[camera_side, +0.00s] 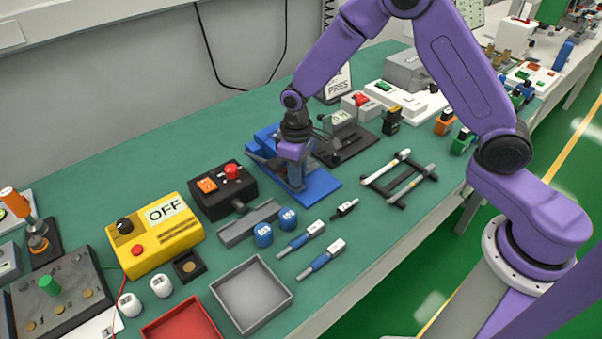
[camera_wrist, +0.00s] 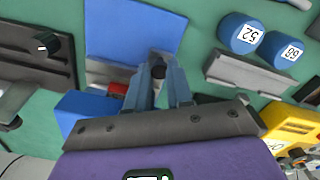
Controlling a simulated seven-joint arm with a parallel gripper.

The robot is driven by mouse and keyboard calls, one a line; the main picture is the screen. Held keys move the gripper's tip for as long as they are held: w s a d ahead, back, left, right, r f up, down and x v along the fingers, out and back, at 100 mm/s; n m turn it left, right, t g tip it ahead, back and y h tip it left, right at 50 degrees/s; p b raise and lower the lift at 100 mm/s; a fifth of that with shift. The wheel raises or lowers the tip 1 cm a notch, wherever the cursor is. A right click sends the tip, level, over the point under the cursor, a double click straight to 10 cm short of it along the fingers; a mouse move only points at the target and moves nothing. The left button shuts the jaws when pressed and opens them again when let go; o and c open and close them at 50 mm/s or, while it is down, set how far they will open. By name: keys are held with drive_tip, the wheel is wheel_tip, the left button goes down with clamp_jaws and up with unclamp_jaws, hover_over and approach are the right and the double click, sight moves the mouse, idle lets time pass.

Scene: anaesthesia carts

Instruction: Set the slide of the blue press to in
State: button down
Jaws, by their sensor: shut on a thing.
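The blue press (camera_side: 318,187) stands mid-table in the side view, with a flat blue base plate and a raised blue part at its back left. In the wrist view its blue plate (camera_wrist: 135,30) is at the top, with a grey part and a bit of red beside my fingers. My gripper (camera_side: 292,165) points down over the press. In the wrist view my gripper (camera_wrist: 160,78) is shut on a small dark knob (camera_wrist: 158,70) at the press. My fingers and wrist hide much of the slide, so I cannot tell its exact position.
A black box with a red button (camera_side: 231,172) and a grey channel block (camera_side: 248,223) are left of the press. A dark-based device (camera_side: 345,140) is close behind right. Some bare green table lies in front.

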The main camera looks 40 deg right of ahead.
drive_tip(key=shift+w, duration=0.35)
drive_tip(key=c, duration=1)
unclamp_jaws()
drive_tip(key=shift+s, duration=0.1)
drive_tip(key=shift+s, duration=0.15)
drive_tip(key=shift+s, duration=0.3)
drive_tip(key=s, duration=0.7)
drive_tip(key=shift+s+r, duration=0.15)
drive_tip(key=shift+s, duration=0.05)
wheel_tip(320, 180, up, 17)
drive_tip(key=shift+s+d+f+n, duration=0.25)
drive_tip(key=shift+s+d+n, duration=0.8)
drive_tip(key=shift+s, duration=1.95)
drive_tip(key=shift+s+d+f+n, duration=0.3)
drive_tip(key=shift+s+d+n, duration=0.75)
drive_tip(key=shift+s, duration=1.9)
drive_tip(key=shift+s+d+f+n, duration=0.25)
drive_tip(key=shift+s+d+n, duration=0.8)
drive_tip(key=shift+s, duration=1.95)
